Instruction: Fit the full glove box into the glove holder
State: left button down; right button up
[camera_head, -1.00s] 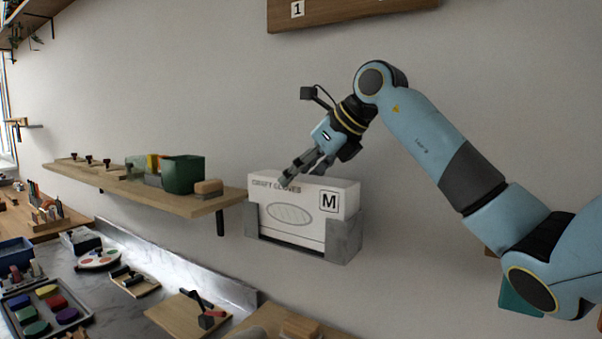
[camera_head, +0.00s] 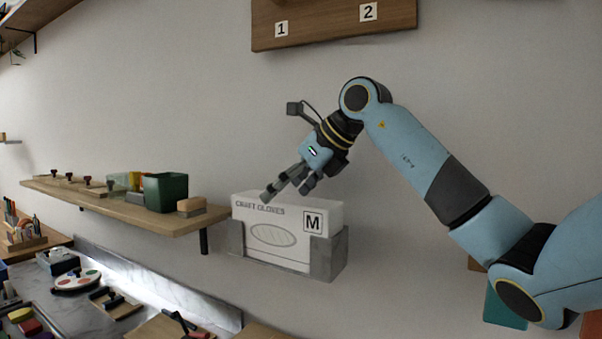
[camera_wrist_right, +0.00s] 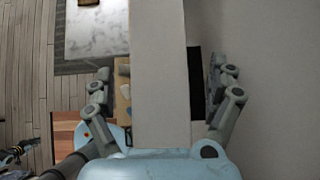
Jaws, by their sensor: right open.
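The white glove box (camera_head: 273,236), marked "CRAFT GLOVES" and "M", sits upright in the grey glove holder (camera_head: 330,256) on the wall. Its lower part is between the holder's side brackets and its top stands above them. My right gripper (camera_head: 285,188) is just above the box top, fingers pointing down and left. In the right wrist view, the open fingers (camera_wrist_right: 163,100) lie on either side of the box (camera_wrist_right: 158,60), with gaps on both sides. I cannot tell how deep the fingers reach. My left gripper is not in view.
A wooden shelf (camera_head: 120,204) left of the holder carries a dark green bin (camera_head: 165,192) and a wooden block brush (camera_head: 191,206). A numbered wooden board (camera_head: 335,25) is on the wall above. A marble counter (camera_head: 150,296) with tools lies below left. The wall between is clear.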

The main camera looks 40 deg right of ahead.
jog(key=v, duration=1.1)
jog(key=shift+r, duration=0.1)
dwell(0.4)
